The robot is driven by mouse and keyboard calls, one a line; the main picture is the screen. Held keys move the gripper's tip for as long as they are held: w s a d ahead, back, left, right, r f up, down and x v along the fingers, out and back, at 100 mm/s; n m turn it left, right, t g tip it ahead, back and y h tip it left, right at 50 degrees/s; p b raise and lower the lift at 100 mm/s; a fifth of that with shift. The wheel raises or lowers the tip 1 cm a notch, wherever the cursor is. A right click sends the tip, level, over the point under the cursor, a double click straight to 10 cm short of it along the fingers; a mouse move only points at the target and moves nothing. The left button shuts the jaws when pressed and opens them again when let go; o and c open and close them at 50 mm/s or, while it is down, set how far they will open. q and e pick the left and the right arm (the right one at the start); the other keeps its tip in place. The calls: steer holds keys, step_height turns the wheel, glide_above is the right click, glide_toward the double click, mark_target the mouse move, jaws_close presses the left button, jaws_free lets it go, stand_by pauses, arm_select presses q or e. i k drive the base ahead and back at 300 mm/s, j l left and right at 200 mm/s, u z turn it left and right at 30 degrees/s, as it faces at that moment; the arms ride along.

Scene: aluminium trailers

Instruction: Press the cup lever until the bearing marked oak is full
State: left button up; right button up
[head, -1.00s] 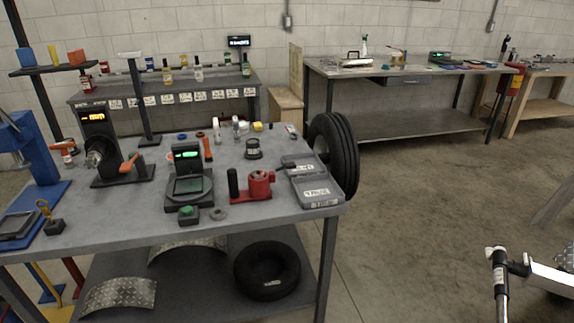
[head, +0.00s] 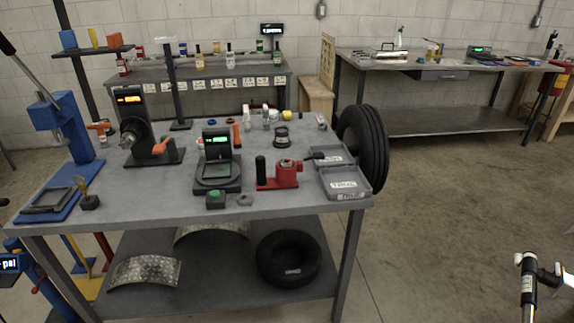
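A red device (head: 286,175) with a black upright cylinder (head: 261,170) and a dark handle-like bar (head: 315,156) at its right stands near the front right of the grey workbench (head: 150,212). I cannot tell for sure whether it carries the cup lever. A small grey ring (head: 245,200) lies in front of it to the left. A dark round part with a pale label (head: 281,137) stands behind it. The word oak is not readable on anything, so I cannot tell which bearing is marked.
A blue press (head: 62,130) and a machine with an orange handle (head: 159,147) stand on the bench's left. A scale with a green display (head: 218,172), grey trays (head: 345,181) and a tire (head: 370,150) are close by. Open floor (head: 440,230) lies right.

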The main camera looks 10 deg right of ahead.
mark_target(316, 155)
steer(key=i+j+z, duration=0.35)
steer(key=i+j, duration=0.15)
steer(key=i, duration=0.3)
steer(key=i+j+z, duration=0.3)
steer(key=i+j, duration=0.35)
steer(key=i, duration=0.05)
